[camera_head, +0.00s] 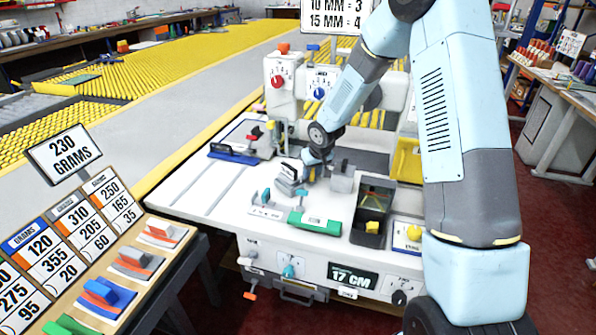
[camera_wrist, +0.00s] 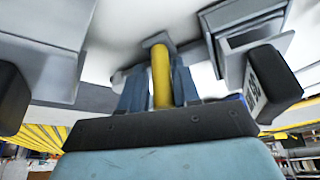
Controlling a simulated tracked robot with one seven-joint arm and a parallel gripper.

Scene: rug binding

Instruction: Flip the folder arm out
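In the wrist view my gripper (camera_wrist: 160,92) has its two dark fingers on either side of an upright yellow post (camera_wrist: 160,72), with no clear gap on either side. The post stands on a grey metal piece (camera_wrist: 156,40), which seems to be part of the folder arm. In the head view my gripper (camera_head: 312,172) points down into the grey folder parts at the middle of the white machine bed (camera_head: 220,195). A grey block (camera_head: 342,180) stands just right of the gripper.
A green bar (camera_head: 314,223) and a dark open bin (camera_head: 372,212) lie in front of the gripper. A blue-based clamp (camera_head: 233,153) is to the left. The machine head with red (camera_head: 278,82) and blue knobs rises behind. The bed's left side is fairly clear.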

